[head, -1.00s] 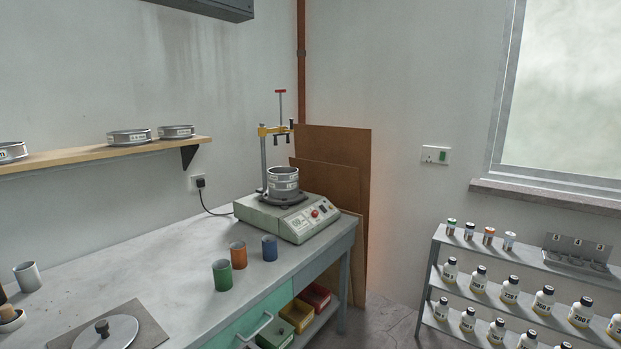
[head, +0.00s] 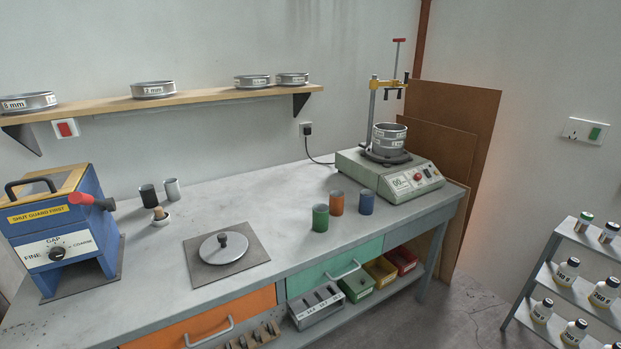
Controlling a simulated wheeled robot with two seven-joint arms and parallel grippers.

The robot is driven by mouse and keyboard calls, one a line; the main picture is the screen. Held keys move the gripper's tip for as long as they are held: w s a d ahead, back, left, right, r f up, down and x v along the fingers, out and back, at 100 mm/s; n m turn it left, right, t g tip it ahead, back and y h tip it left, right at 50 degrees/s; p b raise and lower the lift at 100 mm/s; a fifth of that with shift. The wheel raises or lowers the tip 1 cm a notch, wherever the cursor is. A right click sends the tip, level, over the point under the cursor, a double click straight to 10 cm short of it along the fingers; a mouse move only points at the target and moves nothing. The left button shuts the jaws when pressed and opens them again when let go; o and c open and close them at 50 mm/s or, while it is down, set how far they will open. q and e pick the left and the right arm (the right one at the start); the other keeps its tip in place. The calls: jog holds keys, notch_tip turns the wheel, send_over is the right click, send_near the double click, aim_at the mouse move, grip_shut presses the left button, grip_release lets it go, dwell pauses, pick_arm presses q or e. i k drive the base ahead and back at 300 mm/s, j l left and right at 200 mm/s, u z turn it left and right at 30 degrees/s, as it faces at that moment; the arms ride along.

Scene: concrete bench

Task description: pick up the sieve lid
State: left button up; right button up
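The sieve lid (head: 232,250) is a round, flat silver-grey disc with a dark knob (head: 222,238) on top. It lies knob-up on a square grey mat (head: 198,272) on the bench, left of the middle of the head view. Nothing covers it. A stack of sieves (head: 389,142) sits on the pale green shaker (head: 416,177) at the bench's right end, below a yellow clamp bar. Neither of my grippers shows in the head view.
A blue grinder (head: 75,218) stands at the left end of the bench (head: 150,290). The bench around the mat is mostly clear.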

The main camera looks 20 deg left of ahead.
aim_at(223, 247)
jog(key=i+j+u, duration=0.1)
jog(key=i+u, duration=0.4)
jog(key=u, duration=0.2)
jog(key=i+u, duration=0.35)
jog(key=k+l, duration=0.05)
jog(key=k, duration=0.05)
